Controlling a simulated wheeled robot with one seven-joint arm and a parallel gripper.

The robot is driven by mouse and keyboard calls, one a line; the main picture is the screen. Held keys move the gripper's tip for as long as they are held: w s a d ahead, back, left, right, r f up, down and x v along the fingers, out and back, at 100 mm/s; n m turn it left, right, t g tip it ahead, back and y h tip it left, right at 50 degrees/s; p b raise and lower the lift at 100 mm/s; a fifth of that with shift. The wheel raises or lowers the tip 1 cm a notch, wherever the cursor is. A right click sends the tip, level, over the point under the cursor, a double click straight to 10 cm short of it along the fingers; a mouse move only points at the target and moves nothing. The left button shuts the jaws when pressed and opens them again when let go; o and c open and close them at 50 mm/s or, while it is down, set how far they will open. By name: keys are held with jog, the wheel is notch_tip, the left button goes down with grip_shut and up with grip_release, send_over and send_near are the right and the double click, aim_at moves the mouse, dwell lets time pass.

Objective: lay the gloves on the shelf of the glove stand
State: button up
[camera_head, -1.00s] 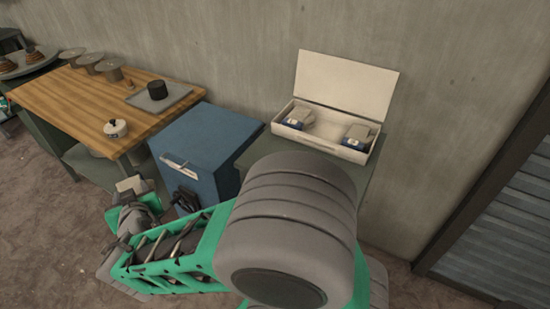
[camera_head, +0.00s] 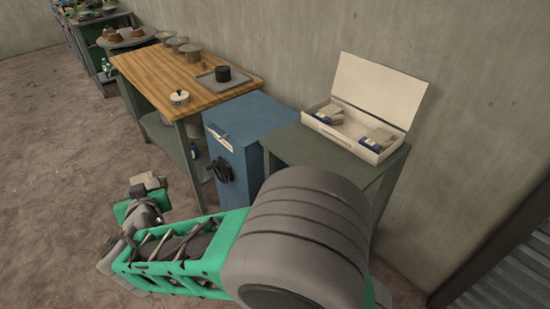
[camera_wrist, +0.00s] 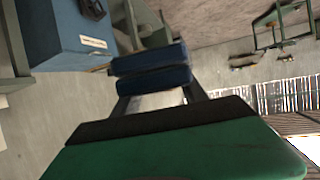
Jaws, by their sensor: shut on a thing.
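My gripper (camera_head: 143,200) is at the lower left of the head view, out over the bare floor. In the wrist view my gripper (camera_wrist: 152,80) is shut on a folded dark blue thing (camera_wrist: 150,66), apparently the gloves; two stacked blue bands show between the fingers. In the head view a small pale piece (camera_head: 150,182) shows at the gripper's end. A dark green frame (camera_wrist: 282,30) stands at the upper right of the wrist view, well away from the gripper; I cannot tell whether it is the glove stand. No glove stand is clearly recognizable.
An open white box (camera_head: 350,138) with blue-and-pale items stands on a green table (camera_head: 300,150). A blue cabinet (camera_head: 245,115) stands beside it, then a wooden-topped bench (camera_head: 175,75) with pots and a tray. Floor (camera_head: 70,150) at the left is clear; a shutter (camera_head: 510,270) is lower right.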

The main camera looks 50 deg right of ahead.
jog(key=s+d+r+m+g+h+b, duration=0.1)
jog(key=s+d+r+m+g+h, duration=0.2)
jog(key=d, duration=0.5)
jog(key=s+d+r+m+g+h+b, duration=0.1)
jog(key=s+d+m+h+b, duration=0.1)
jog(key=s+d, duration=0.4)
jog(key=s+d+r+m+g+h+b, duration=0.1)
jog(key=s+d+r+m+g+h, duration=0.15)
jog(key=d, duration=0.65)
jog(key=s+d+r+m+g+b, duration=0.1)
jog(key=s+d+m+g, duration=0.3)
jog(key=s, duration=0.5)
jog(key=s+d+r+m+g+b, duration=0.15)
jog(key=s+d+m+g, duration=0.3)
jog(key=s, duration=0.55)
jog(key=shift+n+t, duration=0.3)
jog(key=shift+n, duration=0.2)
jog(key=d+f, duration=0.3)
jog(key=d, duration=0.1)
jog(key=w+d+f, duration=0.1)
jog(key=d+f, duration=0.2)
jog(key=d, duration=0.2)
jog(key=w+d+f+p, duration=0.1)
jog(key=d+f, duration=0.3)
jog(key=shift+w+d, duration=0.1)
jog(key=shift+d, duration=0.2)
notch_tip(320, 180, down, 3)
jog(key=shift+r, duration=0.2)
jog(key=shift+a+f, duration=0.1)
